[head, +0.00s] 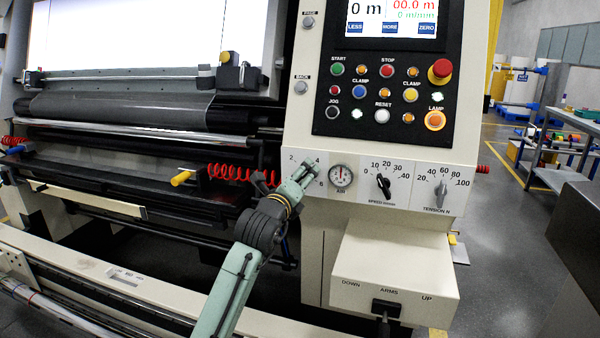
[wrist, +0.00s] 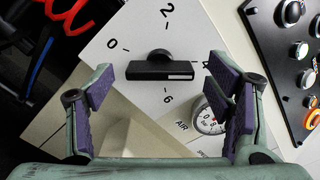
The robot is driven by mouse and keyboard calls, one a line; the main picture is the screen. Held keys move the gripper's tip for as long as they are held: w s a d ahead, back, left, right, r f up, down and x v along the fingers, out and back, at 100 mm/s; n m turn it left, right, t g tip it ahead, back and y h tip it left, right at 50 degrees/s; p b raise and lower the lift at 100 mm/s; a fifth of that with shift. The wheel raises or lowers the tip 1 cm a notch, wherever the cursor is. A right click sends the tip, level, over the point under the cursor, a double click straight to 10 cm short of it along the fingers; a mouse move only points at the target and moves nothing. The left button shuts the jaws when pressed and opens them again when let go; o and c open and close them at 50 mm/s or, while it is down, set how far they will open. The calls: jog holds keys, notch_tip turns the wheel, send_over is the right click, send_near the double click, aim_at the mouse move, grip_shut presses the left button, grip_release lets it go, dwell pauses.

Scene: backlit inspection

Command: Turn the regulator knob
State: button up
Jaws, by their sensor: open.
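The regulator knob (wrist: 150,70) is a black bar-shaped handle on a white plate (wrist: 105,35) marked 0, 2, 4 and 6. In the wrist view the bar lies nearly level, with a white line on its right end, on the side of the 4. My gripper (wrist: 162,76) is open, with one purple-padded finger left of the knob and one right of it, both apart from it. The right finger partly covers the 4. In the head view my gripper (head: 303,174) is in front of the plate and hides the knob.
An air gauge (head: 341,176) sits just right of the knob's plate. Further right are the speed knob (head: 384,186) and tension knob (head: 440,192). The button panel (head: 345,125) is above. A red coiled hose (head: 235,175) hangs to the left.

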jog(key=shift+x, duration=0.85)
jog(key=shift+c, duration=0.3)
jog(key=c, duration=1.1)
